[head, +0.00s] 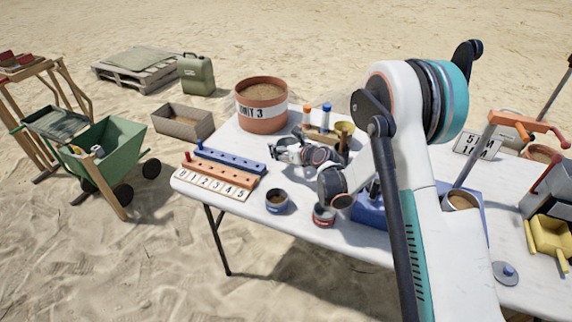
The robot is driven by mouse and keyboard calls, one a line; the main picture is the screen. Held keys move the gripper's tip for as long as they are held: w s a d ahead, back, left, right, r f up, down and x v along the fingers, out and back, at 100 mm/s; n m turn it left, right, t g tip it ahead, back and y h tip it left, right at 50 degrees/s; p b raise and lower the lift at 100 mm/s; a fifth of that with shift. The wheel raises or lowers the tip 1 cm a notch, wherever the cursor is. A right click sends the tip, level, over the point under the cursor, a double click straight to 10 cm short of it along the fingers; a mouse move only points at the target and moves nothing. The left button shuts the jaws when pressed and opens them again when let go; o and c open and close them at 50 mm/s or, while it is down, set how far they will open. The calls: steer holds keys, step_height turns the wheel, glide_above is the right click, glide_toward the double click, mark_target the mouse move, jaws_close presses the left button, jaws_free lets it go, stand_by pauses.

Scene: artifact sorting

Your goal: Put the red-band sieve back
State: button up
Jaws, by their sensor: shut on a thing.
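My gripper (284,150) is above the middle of the white table, pointing left. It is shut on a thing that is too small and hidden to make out. A low, round, dark-topped piece with a red band (324,217) stands on the table below my wrist, apart from the gripper's fingers. I cannot tell whether it is a sieve or a tin.
Numbered peg racks (215,177) lie at the left end of the table (252,213). A sand-filled bucket (262,107) stands behind. A blue tray (371,213) is partly behind my arm. A green wheelbarrow (115,147) stands left of the table.

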mark_target(286, 166)
step_height(286, 166, down, 7)
steer(key=shift+b, duration=1.1)
steer(key=shift+r, duration=0.1)
steer(key=o, duration=1.2)
steer(key=shift+c, duration=0.2)
